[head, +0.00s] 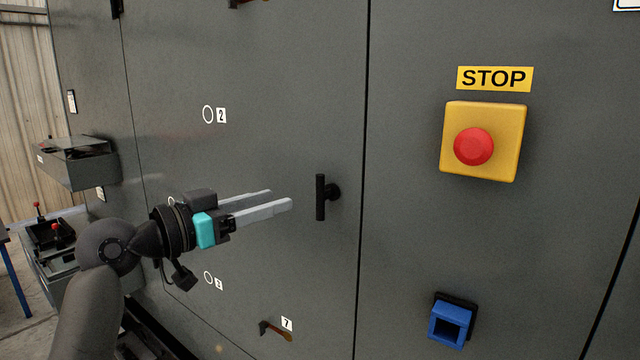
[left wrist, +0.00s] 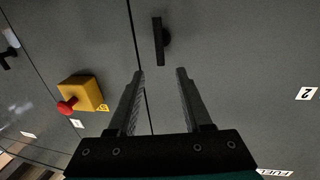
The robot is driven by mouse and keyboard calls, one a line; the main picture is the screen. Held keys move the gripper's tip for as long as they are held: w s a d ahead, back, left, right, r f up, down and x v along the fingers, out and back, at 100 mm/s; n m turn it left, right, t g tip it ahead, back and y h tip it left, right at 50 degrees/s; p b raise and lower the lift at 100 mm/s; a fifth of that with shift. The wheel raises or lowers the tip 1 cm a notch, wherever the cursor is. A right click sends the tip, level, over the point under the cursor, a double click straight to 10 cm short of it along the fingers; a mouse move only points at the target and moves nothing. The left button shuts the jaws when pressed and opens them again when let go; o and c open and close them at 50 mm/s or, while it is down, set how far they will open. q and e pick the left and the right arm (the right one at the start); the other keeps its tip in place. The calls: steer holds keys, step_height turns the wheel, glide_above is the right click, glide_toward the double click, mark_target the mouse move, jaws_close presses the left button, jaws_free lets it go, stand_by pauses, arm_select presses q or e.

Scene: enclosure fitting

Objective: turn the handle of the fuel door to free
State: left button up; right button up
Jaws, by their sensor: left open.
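The fuel door (head: 290,90) is a dark grey panel of the enclosure. Its black bar handle (head: 320,197) stands upright near the door's right edge, on a short round stem. It also shows in the left wrist view (left wrist: 158,42), beyond the fingertips and roughly centred between them. My left gripper (head: 280,199) is open and empty, its fingers pointing at the handle from the left, apart from it. In the left wrist view, a partly cut-off FUEL label (left wrist: 275,172) shows at the lower right. My right gripper is not in view.
Right of the door seam are a yellow box with a red STOP button (head: 473,146) and a blue square fitting (head: 450,323). A smaller handle (head: 275,331) sits low by label 7. A grey box (head: 76,164) juts out at left. The door face around the handle is clear.

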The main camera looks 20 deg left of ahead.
mark_target(317, 188)
arm_select(q)
steer(key=p+x, duration=0.1)
steer(key=x, duration=1)
steer(key=shift+w+d, duration=0.2)
jaws_close()
